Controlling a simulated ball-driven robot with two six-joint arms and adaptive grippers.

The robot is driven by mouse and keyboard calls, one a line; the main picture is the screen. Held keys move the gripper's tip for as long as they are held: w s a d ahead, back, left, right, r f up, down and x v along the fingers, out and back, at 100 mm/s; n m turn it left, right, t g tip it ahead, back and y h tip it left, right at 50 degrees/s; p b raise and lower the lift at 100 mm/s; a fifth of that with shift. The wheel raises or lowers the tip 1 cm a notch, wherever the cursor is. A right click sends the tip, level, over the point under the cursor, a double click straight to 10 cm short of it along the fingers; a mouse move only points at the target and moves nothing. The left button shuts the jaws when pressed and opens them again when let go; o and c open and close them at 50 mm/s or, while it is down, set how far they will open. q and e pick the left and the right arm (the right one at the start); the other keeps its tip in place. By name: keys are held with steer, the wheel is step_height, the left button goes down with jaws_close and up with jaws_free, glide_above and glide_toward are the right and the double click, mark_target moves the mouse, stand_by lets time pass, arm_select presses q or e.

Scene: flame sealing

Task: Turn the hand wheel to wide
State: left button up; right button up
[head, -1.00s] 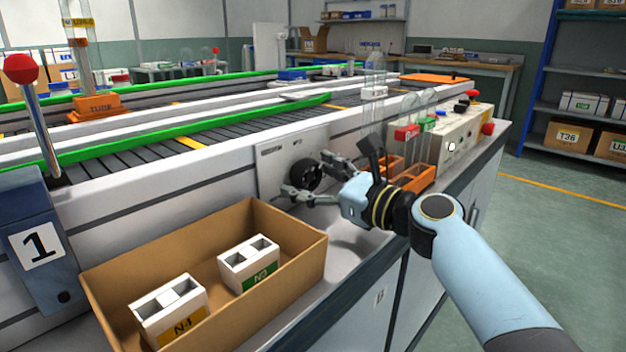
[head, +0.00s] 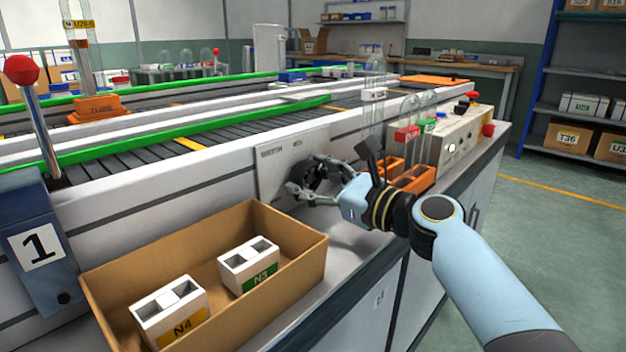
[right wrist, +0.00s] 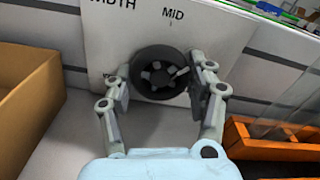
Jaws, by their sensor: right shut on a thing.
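The black round hand wheel (head: 309,180) sits on a pale panel (head: 272,178) on the side of the conveyor. In the right wrist view the hand wheel (right wrist: 158,84) has a dark rim and a spoked hub with a small pale mark at its right. The panel there reads "MID" above the wheel; part of a word ending in "DTH" shows at upper left, and lettering left of the wheel is partly covered by a finger. My right gripper (head: 312,176) is shut on the wheel, one finger at each side of its rim. My left gripper is out of view.
An open cardboard box (head: 290,250) with two white blocks stands left of the wheel. Orange trays (head: 415,180) with glass tubes and a control box (head: 465,128) stand to the right. A red-knobbed lever (head: 20,70) rises at far left.

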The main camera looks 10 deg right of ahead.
steer(key=shift+n, duration=1)
steer(key=shift+n+b, duration=0.3)
steer(key=shift+n, duration=1)
steer(key=shift+n+b, duration=0.3)
steer(key=shift+n, duration=0.3)
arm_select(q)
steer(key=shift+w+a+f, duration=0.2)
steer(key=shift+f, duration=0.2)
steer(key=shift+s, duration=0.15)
arm_select(e)
steer(key=o, duration=1.2)
